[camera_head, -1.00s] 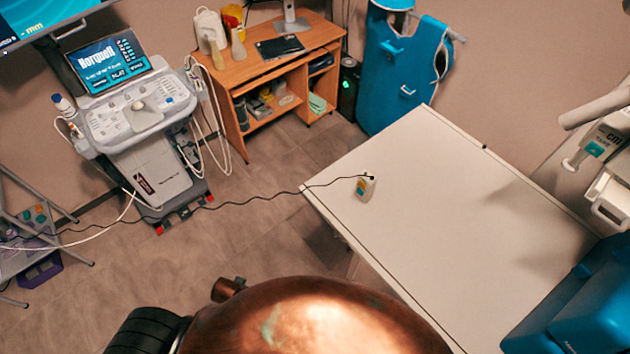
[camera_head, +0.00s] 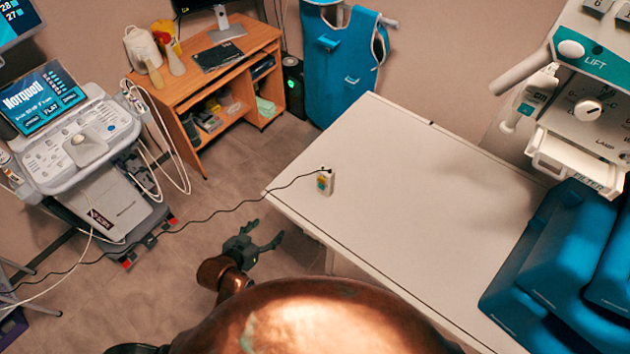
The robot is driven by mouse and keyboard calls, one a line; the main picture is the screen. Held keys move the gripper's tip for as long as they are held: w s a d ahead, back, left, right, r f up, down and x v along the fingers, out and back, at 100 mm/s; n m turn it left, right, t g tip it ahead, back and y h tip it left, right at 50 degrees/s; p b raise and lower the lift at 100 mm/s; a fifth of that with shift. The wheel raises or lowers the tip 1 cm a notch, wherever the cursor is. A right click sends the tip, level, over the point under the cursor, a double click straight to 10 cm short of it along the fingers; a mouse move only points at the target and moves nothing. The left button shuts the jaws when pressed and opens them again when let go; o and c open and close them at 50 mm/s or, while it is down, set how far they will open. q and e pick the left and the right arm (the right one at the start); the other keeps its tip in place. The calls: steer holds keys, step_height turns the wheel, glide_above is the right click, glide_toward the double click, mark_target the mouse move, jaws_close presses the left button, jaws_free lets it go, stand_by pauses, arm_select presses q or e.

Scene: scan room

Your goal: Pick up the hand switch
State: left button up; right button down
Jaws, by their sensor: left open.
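The hand switch (camera_head: 325,183) is a small pale device with a yellow and teal label. It lies on the white table (camera_head: 400,210) near its left corner, and a thin black cable runs from it off to the left. My left gripper (camera_head: 272,240) is dark, open and empty. It shows over the floor, left of the table's near-left edge and below and left of the hand switch, apart from both. My right gripper is not in view.
An ultrasound machine (camera_head: 85,150) stands at the left and a wooden desk (camera_head: 215,70) at the back. A blue apron (camera_head: 340,60) hangs behind the table. Blue cushions (camera_head: 570,255) and a white control unit (camera_head: 590,120) are at the right. Most of the tabletop is clear.

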mark_target(322, 176)
arm_select(q)
steer(key=w+d+r+m+t+h, duration=0.1)
steer(key=w+d+r+t+h, duration=0.15)
steer(key=w+d+r, duration=0.35)
steer(key=w+d+r+m+t+h, duration=0.25)
steer(key=d+r, duration=0.25)
steer(key=d, duration=0.3)
steer(key=shift+n+h, duration=0.3)
steer(key=shift+n, duration=0.15)
steer(key=x, duration=0.2)
steer(key=f+x, duration=0.1)
steer(key=x, duration=0.5)
steer(key=shift+w+a+f+p, duration=0.15)
steer(key=shift+w+a+p, duration=0.1)
steer(key=shift+p, duration=0.05)
jaws_close()
